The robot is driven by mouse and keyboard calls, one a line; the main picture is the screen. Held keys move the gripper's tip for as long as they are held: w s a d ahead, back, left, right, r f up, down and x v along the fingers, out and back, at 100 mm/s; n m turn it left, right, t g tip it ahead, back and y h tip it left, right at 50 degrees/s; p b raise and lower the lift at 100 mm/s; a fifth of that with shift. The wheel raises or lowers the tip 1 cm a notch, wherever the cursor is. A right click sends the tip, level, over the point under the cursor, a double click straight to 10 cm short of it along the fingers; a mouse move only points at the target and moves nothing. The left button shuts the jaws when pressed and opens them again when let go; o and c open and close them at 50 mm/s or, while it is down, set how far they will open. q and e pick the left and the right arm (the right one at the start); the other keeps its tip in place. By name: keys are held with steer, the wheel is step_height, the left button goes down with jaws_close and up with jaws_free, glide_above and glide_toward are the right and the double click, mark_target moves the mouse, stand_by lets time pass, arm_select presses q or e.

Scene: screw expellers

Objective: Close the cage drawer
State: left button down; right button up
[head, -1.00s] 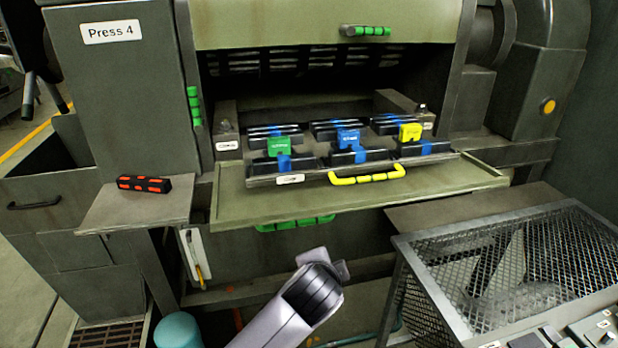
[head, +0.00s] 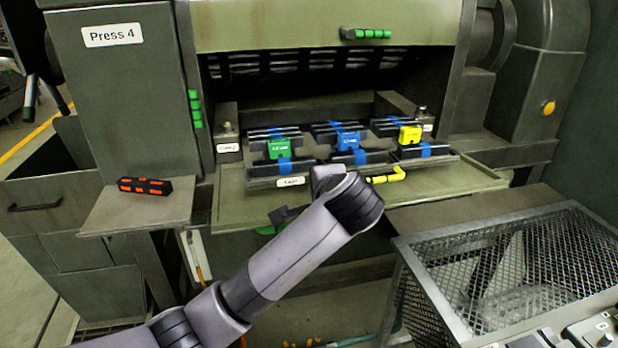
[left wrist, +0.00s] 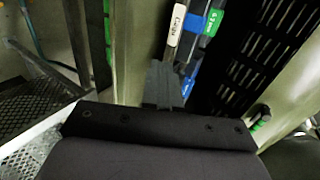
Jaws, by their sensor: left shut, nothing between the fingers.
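The cage drawer (head: 262,183) is a dark tray with a "Cage" label. It is pulled out over the green ledge and carries black blocks with blue bands and green, blue and yellow tags. Its yellow handle (head: 392,177) is partly covered by my left wrist. My left arm reaches up from the lower left, with its wrist in front of the drawer's front edge. The left gripper is mostly hidden behind the wrist there. In the left wrist view its grey fingers (left wrist: 168,88) are together and empty, near the "Cage" label (left wrist: 176,25). My right gripper is out of view.
The green ledge (head: 455,185) lies under the drawer. A black-and-red bar (head: 145,186) rests on the left side shelf. A mesh cage (head: 510,265) stands at the lower right. The press door with a green handle (head: 366,33) is raised above the opening.

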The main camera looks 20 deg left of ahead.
mark_target(306, 178)
arm_select(q)
steer(key=w+a, duration=0.1)
steer(key=w+a+f, duration=0.1)
steer(key=w, duration=0.1)
steer(key=w+a, duration=0.1)
steer(key=shift+w+f+p, duration=0.25)
steer(key=shift+p, duration=0.1)
steer(key=shift+w+a, duration=0.4)
steer(key=shift+w, duration=0.2)
steer(key=shift+w, duration=0.15)
